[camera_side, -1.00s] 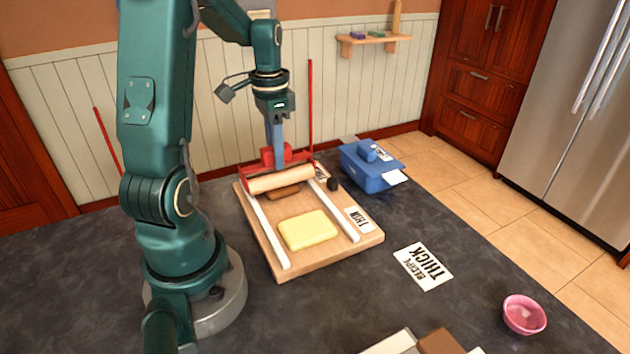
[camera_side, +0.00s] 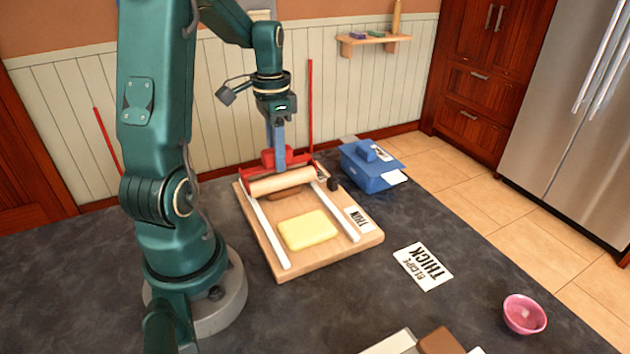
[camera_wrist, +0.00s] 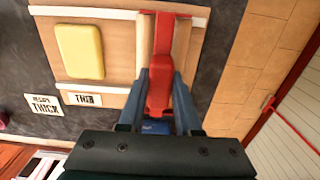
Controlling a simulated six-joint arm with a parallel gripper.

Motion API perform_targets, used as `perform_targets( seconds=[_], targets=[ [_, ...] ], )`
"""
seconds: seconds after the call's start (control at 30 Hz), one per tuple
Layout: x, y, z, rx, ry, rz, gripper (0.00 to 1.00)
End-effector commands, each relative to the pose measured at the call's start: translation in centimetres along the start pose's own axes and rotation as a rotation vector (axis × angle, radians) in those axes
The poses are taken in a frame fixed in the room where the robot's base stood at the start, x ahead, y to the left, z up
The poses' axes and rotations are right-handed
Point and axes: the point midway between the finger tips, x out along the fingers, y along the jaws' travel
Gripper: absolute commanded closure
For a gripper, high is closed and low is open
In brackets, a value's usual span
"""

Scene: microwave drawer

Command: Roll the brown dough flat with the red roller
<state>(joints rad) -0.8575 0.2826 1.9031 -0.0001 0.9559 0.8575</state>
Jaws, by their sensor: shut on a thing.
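The red roller has a pale wooden cylinder (camera_side: 282,181) in a red frame and lies across the far part of a wooden board (camera_side: 350,245). My gripper (camera_side: 277,158) points down and is shut on its red handle; in the wrist view the gripper (camera_wrist: 162,95) has its two fingers on either side of the red handle (camera_wrist: 160,80). The brown dough (camera_side: 285,195) shows only as a narrow strip at the roller's near side; the roller hides the rest. I cannot make out the dough in the wrist view.
A yellow slab (camera_side: 308,230) lies nearer on the board between two white rails (camera_side: 268,232). A THIN card (camera_side: 358,219) is at the board's right edge, a THICK card (camera_side: 424,265) on the counter.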

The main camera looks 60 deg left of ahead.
Motion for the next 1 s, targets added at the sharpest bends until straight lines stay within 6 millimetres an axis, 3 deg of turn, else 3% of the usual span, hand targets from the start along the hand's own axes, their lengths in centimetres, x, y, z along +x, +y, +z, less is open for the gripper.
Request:
perform_targets(
  seconds=[1.0],
  targets=[
    [0.1,1.5,0.0,0.000,0.001,0.000,1.00]
  ],
)
